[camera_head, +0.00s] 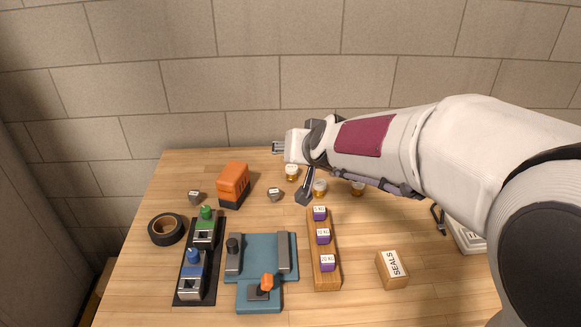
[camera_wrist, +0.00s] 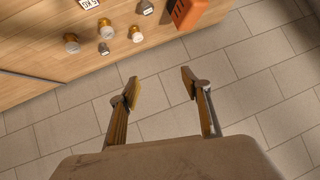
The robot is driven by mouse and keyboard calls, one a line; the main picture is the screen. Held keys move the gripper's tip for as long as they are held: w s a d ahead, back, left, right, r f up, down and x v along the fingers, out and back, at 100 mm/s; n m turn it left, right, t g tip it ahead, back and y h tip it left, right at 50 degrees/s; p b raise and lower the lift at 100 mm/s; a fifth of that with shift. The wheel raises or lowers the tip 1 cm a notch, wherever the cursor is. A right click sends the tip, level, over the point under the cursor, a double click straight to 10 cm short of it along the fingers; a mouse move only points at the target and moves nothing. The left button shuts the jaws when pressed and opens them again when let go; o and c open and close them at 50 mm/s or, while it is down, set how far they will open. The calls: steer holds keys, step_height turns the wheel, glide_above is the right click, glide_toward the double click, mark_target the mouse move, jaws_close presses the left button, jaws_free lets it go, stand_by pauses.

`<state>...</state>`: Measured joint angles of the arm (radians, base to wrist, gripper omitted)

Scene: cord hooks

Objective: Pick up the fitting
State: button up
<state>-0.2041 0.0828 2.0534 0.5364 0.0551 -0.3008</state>
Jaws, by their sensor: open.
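No part is marked as the fitting, so I cannot tell which small part it is. Three brass-coloured parts stand near the back of the table: a left one (camera_head: 291,172), a middle one (camera_head: 320,189) and a right one (camera_head: 358,189). In the wrist view they show at upper left, the nearest to my gripper being one brass part (camera_wrist: 136,34). A small grey part (camera_wrist: 103,48) sits among them; my arm probably hides it in the head view. My gripper (camera_wrist: 160,87) is open and empty, apart from all of these, with pale tiles behind its fingers.
Two labelled grey pieces, one left (camera_head: 194,196) and one central (camera_head: 274,194), flank an orange block (camera_head: 233,182). A tape roll (camera_head: 166,229), teal fixture (camera_head: 265,255), wooden rack (camera_head: 323,260) with purple blocks and SEALS box (camera_head: 392,268) fill the front.

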steer(key=w+a+f+t, duration=0.1)
steer(key=w+a+f, duration=0.15)
steer(key=w, duration=0.45)
steer(key=m+t+h, duration=0.1)
steer(key=m+h, duration=0.2)
steer(key=h, duration=0.1)
glide_toward(290, 171)
step_height(290, 171, up, 4)
steer(key=w+a, duration=0.1)
steer(key=w, duration=0.1)
steer(key=f, duration=0.2)
steer(key=w+f+h, duration=0.1)
steer(key=f, duration=0.1)
steer(key=f+h, duration=0.1)
steer(key=f, duration=0.1)
steer(key=shift+w+d, duration=0.1)
steer(key=shift+w, duration=0.2)
steer(key=shift+d+f+h, duration=0.1)
steer(key=shift+f+h, duration=0.3)
steer(key=shift+f, duration=0.05)
steer(key=shift+w, duration=0.1)
steer(key=shift+x, duration=1.2)
steer(key=shift+r+x, duration=0.15)
steer(key=shift+x, duration=1.15)
steer(key=shift+r+x, duration=0.15)
steer(key=shift+x, duration=1.15)
steer(key=shift+w, duration=0.15)
